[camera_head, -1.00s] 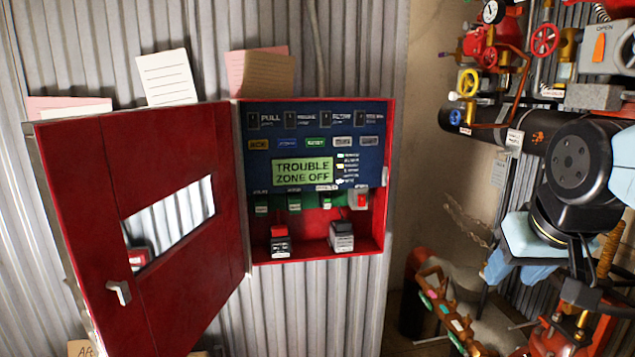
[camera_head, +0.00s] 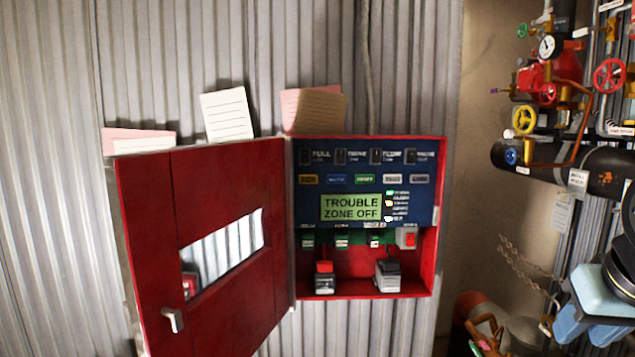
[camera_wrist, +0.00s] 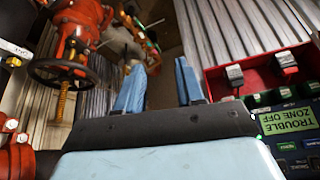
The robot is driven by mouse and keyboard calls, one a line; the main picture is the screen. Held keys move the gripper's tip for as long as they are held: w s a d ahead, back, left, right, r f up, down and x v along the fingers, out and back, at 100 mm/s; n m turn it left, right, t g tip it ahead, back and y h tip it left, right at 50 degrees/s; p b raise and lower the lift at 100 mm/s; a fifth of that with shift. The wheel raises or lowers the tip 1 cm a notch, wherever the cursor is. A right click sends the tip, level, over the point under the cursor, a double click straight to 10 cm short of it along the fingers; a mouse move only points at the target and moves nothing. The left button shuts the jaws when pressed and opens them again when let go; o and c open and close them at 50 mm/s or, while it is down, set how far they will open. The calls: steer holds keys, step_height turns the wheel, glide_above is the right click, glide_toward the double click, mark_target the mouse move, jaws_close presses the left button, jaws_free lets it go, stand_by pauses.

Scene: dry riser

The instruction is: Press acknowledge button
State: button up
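The open red alarm cabinet (camera_head: 438,230) hangs on the corrugated wall in the head view, its blue panel (camera_head: 410,210) facing out. The green display (camera_head: 351,207) below reads "TROUBLE ZONE OFF". In the wrist view my gripper (camera_wrist: 160,66) is open and empty, its two blue fingers apart. The cabinet appears upside down right of the fingers, with the display (camera_wrist: 288,120) at the right edge. The acknowledge button is not identifiable there.
The red cabinet door (camera_head: 225,190) stands open to the left. Paper notes (camera_head: 228,114) stick up above it. Pipes and valves, with a yellow handwheel (camera_head: 524,119), crowd the right side.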

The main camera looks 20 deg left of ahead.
jaws_close()
stand_by(1.4)
